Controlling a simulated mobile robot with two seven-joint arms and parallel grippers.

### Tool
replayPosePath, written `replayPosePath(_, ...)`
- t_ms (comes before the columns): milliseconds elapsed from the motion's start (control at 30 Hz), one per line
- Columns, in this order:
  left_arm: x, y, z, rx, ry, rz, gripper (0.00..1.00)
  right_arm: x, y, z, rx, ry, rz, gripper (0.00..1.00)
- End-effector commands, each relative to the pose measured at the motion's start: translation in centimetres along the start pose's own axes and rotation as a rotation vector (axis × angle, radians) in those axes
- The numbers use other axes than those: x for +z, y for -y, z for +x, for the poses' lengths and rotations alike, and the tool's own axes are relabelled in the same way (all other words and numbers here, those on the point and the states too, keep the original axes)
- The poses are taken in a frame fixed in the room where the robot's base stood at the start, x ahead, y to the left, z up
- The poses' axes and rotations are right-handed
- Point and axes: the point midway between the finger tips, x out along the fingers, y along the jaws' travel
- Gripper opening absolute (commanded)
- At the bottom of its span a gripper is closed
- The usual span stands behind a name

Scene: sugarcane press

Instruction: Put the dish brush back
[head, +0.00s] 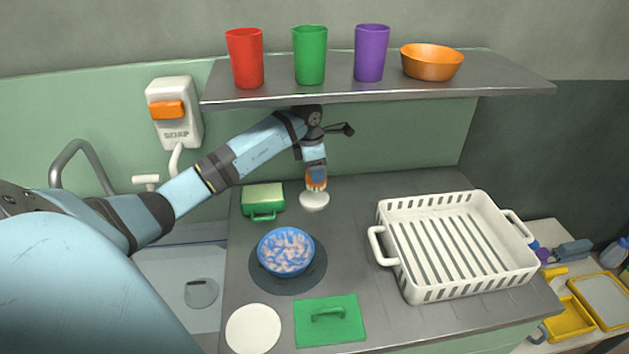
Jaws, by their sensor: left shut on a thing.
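My left gripper (316,178) reaches down over the back of the grey counter, below the shelf. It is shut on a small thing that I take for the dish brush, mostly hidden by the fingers. A white rounded piece (314,202) shows directly under the fingertips, at the counter. I cannot tell whether this is part of the brush or a separate holder, or whether it touches the counter. My right gripper is not in view.
A grey shelf (380,92) with cups and an orange bowl hangs above my left arm. A green box (263,201) stands left of the gripper, a blue bowl (285,251) in front, and a white dish rack (412,290) to the right.

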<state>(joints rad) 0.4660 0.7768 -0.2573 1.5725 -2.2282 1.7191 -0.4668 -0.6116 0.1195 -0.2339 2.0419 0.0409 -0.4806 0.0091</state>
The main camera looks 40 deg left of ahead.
Motion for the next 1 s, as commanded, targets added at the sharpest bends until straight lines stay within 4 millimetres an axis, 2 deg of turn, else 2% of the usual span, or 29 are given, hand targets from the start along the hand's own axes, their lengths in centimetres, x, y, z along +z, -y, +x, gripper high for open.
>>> replayPosePath(133,0.1,-3.2,0.0,-0.001,0.002,-0.003,0.35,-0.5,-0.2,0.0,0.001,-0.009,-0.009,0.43)
replayPosePath(233,-0.2,-2.9,1.8,-0.005,-0.001,0.001,0.35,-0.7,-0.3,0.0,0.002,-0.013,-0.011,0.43)
replayPosePath(467,-0.5,-2.9,3.6,-0.002,0.001,0.001,0.35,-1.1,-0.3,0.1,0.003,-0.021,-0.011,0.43)
replayPosePath(667,-0.9,-2.9,6.5,-0.004,0.001,-0.001,0.35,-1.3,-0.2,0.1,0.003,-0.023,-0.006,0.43)
replayPosePath(1000,-1.0,-3.3,7.0,0.000,0.000,0.001,0.35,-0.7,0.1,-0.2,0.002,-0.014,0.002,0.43)
